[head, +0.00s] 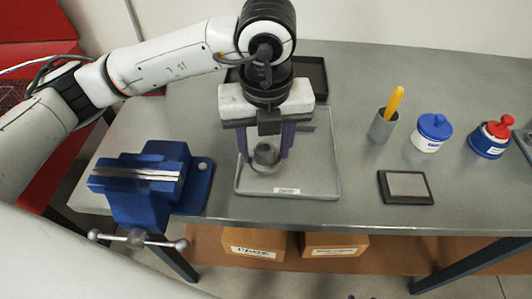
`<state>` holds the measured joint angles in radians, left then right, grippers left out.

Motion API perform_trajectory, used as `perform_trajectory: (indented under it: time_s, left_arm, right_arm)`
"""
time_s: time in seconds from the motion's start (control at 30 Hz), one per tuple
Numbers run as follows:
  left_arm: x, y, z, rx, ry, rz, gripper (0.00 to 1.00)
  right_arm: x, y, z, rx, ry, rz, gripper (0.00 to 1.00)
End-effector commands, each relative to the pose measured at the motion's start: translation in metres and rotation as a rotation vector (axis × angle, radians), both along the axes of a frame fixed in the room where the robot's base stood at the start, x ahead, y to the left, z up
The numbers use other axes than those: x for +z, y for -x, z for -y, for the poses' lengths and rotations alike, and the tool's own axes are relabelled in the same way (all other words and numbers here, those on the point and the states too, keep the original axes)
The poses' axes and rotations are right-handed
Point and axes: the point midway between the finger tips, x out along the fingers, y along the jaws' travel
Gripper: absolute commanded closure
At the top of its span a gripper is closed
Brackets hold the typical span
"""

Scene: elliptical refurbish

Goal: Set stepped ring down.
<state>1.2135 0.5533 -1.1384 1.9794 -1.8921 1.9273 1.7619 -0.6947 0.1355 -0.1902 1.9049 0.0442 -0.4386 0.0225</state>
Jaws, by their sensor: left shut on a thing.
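My left gripper (265,152) points down over the grey mat (318,178) in the middle of the table. It is shut on the stepped ring (265,156), a small grey metal piece between its two purple-grey fingers. The ring is low over the mat, near its left half. I cannot tell whether it touches the mat's surface. The mat has a white label (287,191) on its front edge. My right gripper is not in view.
A blue vise (145,185) stands left of the mat. A black tray (312,75) lies behind the gripper. To the right are a grey cup (382,127) with a yellow tool, a dark-framed pad (407,186), a blue-lidded jar (432,133) and a red-topped jar (490,139).

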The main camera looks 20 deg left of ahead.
Motion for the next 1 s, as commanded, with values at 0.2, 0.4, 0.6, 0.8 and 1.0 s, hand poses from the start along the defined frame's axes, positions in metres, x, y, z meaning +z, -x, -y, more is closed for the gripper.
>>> perform_trajectory:
  time_s: [0.2,0.4,0.6,0.8,1.0]
  left_arm:
    - [-0.029,0.001,-0.001,-0.001,-0.001,-0.002,0.82]
    - [-0.031,0.0,0.0,-0.001,0.0,0.0,0.82]
    - [-0.034,0.0,0.0,-0.001,-0.001,-0.001,0.47]
    - [-0.033,0.0,0.0,-0.001,-0.001,-0.001,0.44]
    - [-0.028,0.0,0.0,-0.001,0.0,0.0,0.44]
  right_arm:
    - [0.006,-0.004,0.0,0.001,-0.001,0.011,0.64]
    - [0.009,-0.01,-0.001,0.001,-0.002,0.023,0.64]
    - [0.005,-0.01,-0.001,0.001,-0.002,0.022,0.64]
    - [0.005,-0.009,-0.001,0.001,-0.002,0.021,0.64]
    - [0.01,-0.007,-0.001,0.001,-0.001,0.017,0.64]
